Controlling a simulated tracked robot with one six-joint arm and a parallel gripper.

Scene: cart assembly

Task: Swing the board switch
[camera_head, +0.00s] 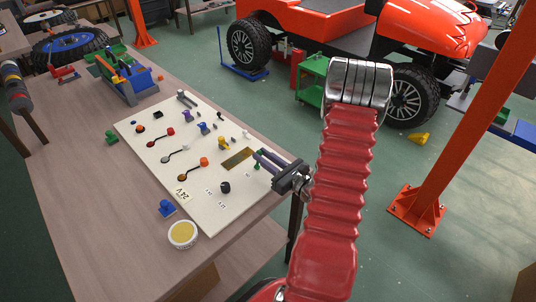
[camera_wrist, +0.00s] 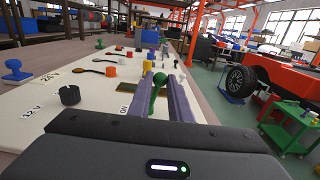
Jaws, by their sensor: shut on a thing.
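The cream board (camera_head: 150,160) lies on the wooden table and carries several knobs, plugs and levers. A green ball-headed switch lever (camera_wrist: 159,84) stands beside the "ON" label, between my fingers. In the head view only a bit of green (camera_head: 257,166) shows beside the fingers. My gripper (camera_head: 261,160) reaches in from the right over the board's right edge. In the wrist view my gripper (camera_wrist: 163,76) has one purple-grey finger on each side of the lever and is shut on it. The lever's base is partly hidden by the fingers.
A black knob (camera_wrist: 69,95) and a brass plate (camera_head: 238,159) are near the lever. A blue stamp-like piece (camera_head: 167,208) and a round yellow-topped tub (camera_head: 183,234) are by the board's near edge. An orange post (camera_head: 455,130) stands right. Bare table lies left.

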